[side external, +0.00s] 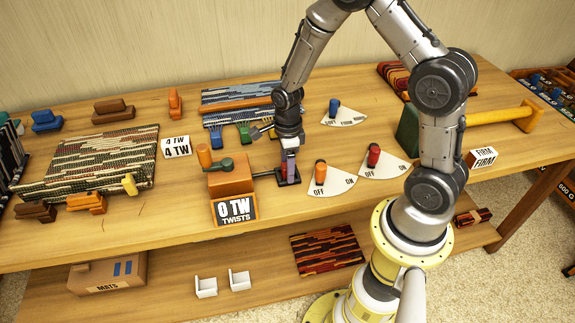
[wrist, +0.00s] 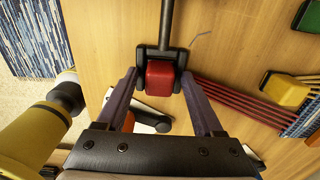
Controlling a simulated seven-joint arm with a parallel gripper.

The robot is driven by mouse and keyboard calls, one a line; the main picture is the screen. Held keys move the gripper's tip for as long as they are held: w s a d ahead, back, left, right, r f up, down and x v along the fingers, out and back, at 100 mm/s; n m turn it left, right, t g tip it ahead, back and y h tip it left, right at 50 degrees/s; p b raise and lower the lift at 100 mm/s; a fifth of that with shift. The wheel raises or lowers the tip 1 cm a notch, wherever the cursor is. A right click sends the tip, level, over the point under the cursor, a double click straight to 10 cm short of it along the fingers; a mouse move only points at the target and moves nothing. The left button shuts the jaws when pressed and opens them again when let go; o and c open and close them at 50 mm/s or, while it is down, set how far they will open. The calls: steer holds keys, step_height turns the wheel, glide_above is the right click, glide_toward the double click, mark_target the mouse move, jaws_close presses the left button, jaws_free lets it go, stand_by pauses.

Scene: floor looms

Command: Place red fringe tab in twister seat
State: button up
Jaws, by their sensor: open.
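The red fringe tab (wrist: 160,80) sits between the two cheeks of the black twister seat (wrist: 141,57) in the wrist view. Red threads (wrist: 238,100) run from beside the seat to the striped mat. My gripper (wrist: 158,77) is open, with its purple fingers on either side of the tab and seat; I cannot tell whether they touch. In the side view my gripper (side external: 289,160) points down at the seat (side external: 288,180), which a rod joins to the orange twister box (side external: 231,180). The box's sign (side external: 235,208) reads 0 TW TWISTS. The tab is mostly hidden there.
Two OFF/ON dials with orange (side external: 320,173) and red (side external: 374,155) levers lie right of the seat. A blue-lever dial (side external: 335,108) and 4 TW card (side external: 177,146) stand nearby.

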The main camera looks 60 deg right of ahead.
steer(key=s+a+r+n+t, duration=0.1)
steer(key=s+r+n, duration=0.1)
steer(key=r+n, duration=0.35)
steer(key=s+a+r+n+t, duration=0.1)
steer(key=s+r+n, duration=0.1)
steer(key=r, duration=0.7)
steer(key=s+a+r+n+t, duration=0.1)
steer(key=s+r+n, duration=0.25)
steer(key=r, duration=0.45)
steer(key=s+a+r+n+t, duration=0.1)
steer(key=s+r+n, duration=0.1)
steer(key=s+n, duration=0.3)
steer(key=s+a+r+n+t, duration=0.1)
steer(key=s+n, duration=0.4)
steer(key=n, duration=0.6)
steer(key=shift+s+a+r+t, duration=0.2)
steer(key=shift+a+r+t, duration=0.1)
steer(key=shift+a+r, duration=0.2)
steer(key=shift+c, duration=0.2)
